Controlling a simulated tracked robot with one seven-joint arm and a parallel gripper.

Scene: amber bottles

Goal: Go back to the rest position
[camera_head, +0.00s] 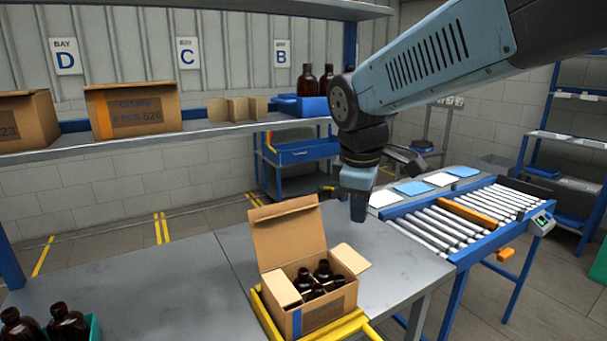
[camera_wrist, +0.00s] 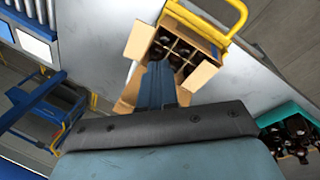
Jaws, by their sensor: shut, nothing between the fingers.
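My gripper (camera_head: 358,207) hangs pointing down above the grey table, just behind and to the right of the open cardboard box (camera_head: 341,303). It is shut and empty. In the wrist view my gripper (camera_wrist: 158,68) shows its fingers together in front of the box (camera_wrist: 204,75). The box stands with its flaps open and holds several amber bottles (camera_head: 323,271) between dividers. The bottles also show from above in the wrist view (camera_wrist: 182,52). The fingers hide part of the box in the wrist view.
The box sits in a yellow frame (camera_head: 353,325). A teal crate (camera_head: 95,328) with amber bottles is at the front left. A roller conveyor (camera_head: 446,230) stands to the right. A shelf (camera_head: 150,139) with cartons runs behind. The table's left middle (camera_head: 150,270) is clear.

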